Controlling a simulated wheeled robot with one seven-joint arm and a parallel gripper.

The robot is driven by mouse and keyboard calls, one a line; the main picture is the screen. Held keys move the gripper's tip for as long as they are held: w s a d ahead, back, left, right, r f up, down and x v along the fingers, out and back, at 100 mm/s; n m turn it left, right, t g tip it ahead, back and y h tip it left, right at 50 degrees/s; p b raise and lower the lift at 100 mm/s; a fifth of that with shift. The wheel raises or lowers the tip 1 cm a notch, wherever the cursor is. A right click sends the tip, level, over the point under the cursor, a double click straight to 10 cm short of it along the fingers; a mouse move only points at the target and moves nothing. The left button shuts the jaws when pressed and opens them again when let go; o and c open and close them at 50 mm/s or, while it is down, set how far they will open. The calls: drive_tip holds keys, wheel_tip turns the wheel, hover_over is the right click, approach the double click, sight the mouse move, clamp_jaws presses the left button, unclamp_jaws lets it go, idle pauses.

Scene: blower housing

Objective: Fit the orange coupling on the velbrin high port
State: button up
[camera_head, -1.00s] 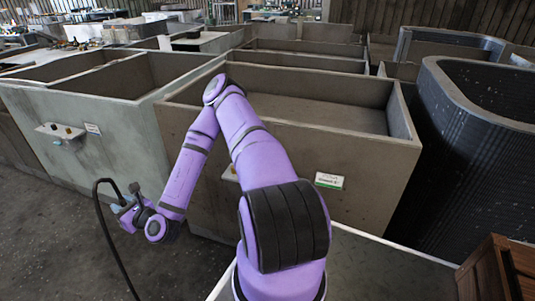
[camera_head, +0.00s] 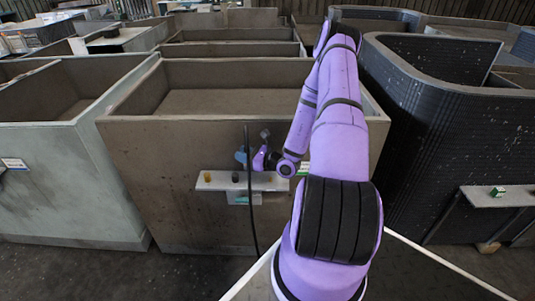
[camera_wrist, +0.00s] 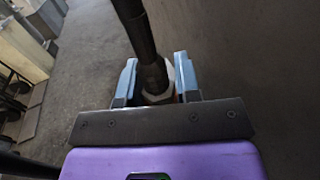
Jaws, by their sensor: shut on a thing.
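My gripper (camera_head: 246,158) is in front of the brown-grey tank, at about the height of a pale port shelf (camera_head: 215,183) in the head view. In the wrist view my gripper (camera_wrist: 157,82) has its blue fingers shut on a pale fitting (camera_wrist: 160,96) at the end of a black hose (camera_wrist: 137,30). No orange shows clearly on this fitting. The hose (camera_head: 249,215) hangs down in front of the shelf. The shelf carries a small dark-yellow port (camera_head: 207,177) at left and a dark one (camera_head: 235,177) near the hose. I cannot read which is high.
A label (camera_head: 241,198) hangs below the shelf, too small to read. The brown-grey tank (camera_head: 165,150) is flanked by a pale tank (camera_head: 65,185) and a black ribbed tank (camera_head: 425,140). Another shelf (camera_head: 498,196) with a green item is at right. Floor is open in front.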

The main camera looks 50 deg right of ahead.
drive_tip(key=shift+s+d+f+n+g+y, duration=0.15)
drive_tip(key=shift+s+d+f+n+y, duration=0.15)
drive_tip(key=shift+s+d+f, duration=0.7)
drive_tip(key=shift+s+d+f+n+g+y, duration=0.15)
drive_tip(key=shift+s+d+f+y, duration=0.2)
drive_tip(key=shift+s+d+f, duration=0.65)
drive_tip(key=shift+s+d+f+n+g+y, duration=0.1)
drive_tip(key=shift+s+d+f+n+y, duration=0.2)
drive_tip(key=shift+s+d+f, duration=0.7)
drive_tip(key=shift+w+d+r, duration=0.2)
drive_tip(key=shift+d+r, duration=0.1)
drive_tip(key=shift+r, duration=0.15)
drive_tip(key=shift+s+d, duration=0.1)
drive_tip(key=shift+s, duration=0.1)
drive_tip(key=shift+f, duration=1.45)
drive_tip(key=o, duration=1.1)
drive_tip(key=v, duration=1)
drive_tip(key=shift+s+d, duration=0.15)
drive_tip(key=shift+s, duration=0.2)
drive_tip(key=shift+f, duration=0.1)
